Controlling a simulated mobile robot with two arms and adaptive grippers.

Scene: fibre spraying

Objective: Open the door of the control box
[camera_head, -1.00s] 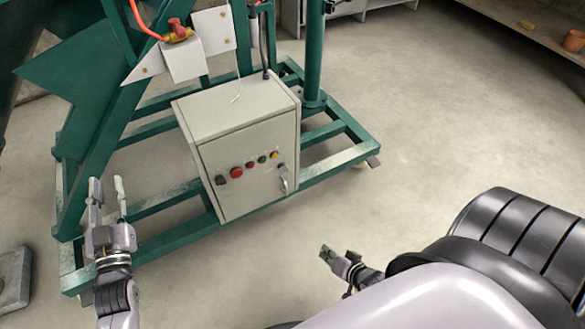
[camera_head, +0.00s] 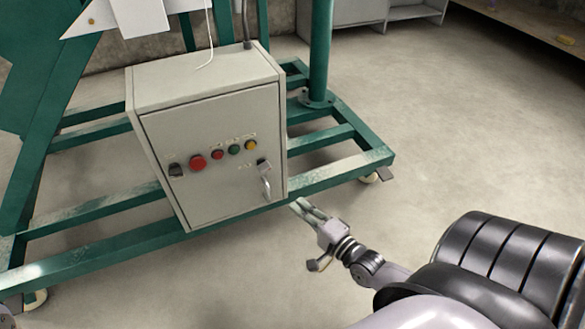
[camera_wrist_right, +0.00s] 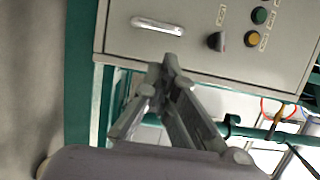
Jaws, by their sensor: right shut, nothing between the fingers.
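The control box (camera_head: 205,90) is a grey metal cabinet on the green frame, and its door (camera_head: 220,190) is closed. The door carries a row of knobs and buttons and a silver handle (camera_head: 265,184) near its right edge. The handle also shows in the right wrist view (camera_wrist_right: 157,26). My right gripper (camera_head: 298,205) is shut and empty, just right of and below the handle in the head view, apart from it. In the right wrist view its fingertips (camera_wrist_right: 170,62) point at the door's edge close to the handle.
The green frame (camera_head: 345,170) surrounds the box's base on castors, with a post (camera_head: 320,50) behind on the right. A red button (camera_head: 197,162) and several smaller controls sit on the door. The floor (camera_head: 430,130) to the right is clear.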

